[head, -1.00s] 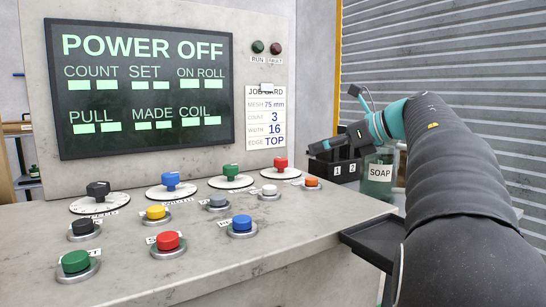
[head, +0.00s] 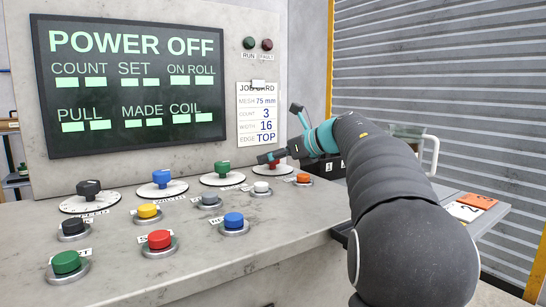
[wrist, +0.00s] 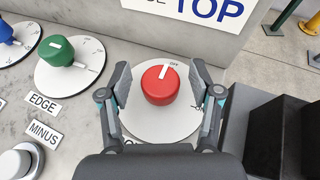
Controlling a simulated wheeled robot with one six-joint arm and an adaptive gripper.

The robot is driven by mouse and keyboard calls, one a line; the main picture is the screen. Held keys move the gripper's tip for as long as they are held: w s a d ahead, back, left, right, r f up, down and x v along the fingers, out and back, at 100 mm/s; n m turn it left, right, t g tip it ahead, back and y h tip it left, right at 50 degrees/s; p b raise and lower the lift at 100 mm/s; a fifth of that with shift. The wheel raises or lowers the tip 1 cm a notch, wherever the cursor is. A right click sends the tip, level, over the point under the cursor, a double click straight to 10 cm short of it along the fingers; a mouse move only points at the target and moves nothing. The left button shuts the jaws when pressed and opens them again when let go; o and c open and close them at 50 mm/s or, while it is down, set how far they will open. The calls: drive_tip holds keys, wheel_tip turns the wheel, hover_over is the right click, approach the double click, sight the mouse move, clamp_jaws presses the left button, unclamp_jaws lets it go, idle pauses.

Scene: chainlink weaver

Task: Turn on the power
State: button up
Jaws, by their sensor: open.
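The screen (head: 130,85) in the head view reads POWER OFF. A red rotary knob (wrist: 160,84) sits on a white dial (wrist: 150,127) in the wrist view. Its white pointer line aims up at the OFF mark; a label below it is partly hidden by my gripper. My gripper (wrist: 160,85) is open, with one finger on each side of the red knob and gaps visible between. In the head view, my gripper (head: 273,158) is at the right end of the knob row and partly covers the red knob.
A green knob (wrist: 58,50) and a blue knob (wrist: 5,32) stand to the left. A white button (wrist: 15,162) is at lower left. The job card (head: 262,115) hangs above the red knob. A dark box (wrist: 264,125) is close on the right.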

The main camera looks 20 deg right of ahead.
drive_tip(key=shift+w, duration=0.1)
drive_tip(key=c, duration=1.2)
drive_tip(key=shift+o, duration=0.2)
drive_tip(key=shift+a+m, duration=0.1)
drive_tip(key=shift+m, duration=0.2)
drive_tip(key=m+t+h, duration=0.2)
drive_tip(key=m+h, duration=0.1)
drive_tip(key=h, duration=0.1)
drive_tip(key=shift+a, duration=0.1)
drive_tip(key=shift+m+h, duration=1.6)
drive_tip(key=shift+h, duration=0.1)
drive_tip(key=shift+m+h, duration=0.4)
drive_tip(key=shift+h, duration=0.1)
drive_tip(key=o, duration=1.2)
drive_tip(key=shift+d, duration=0.2)
drive_tip(key=shift+c, duration=0.2)
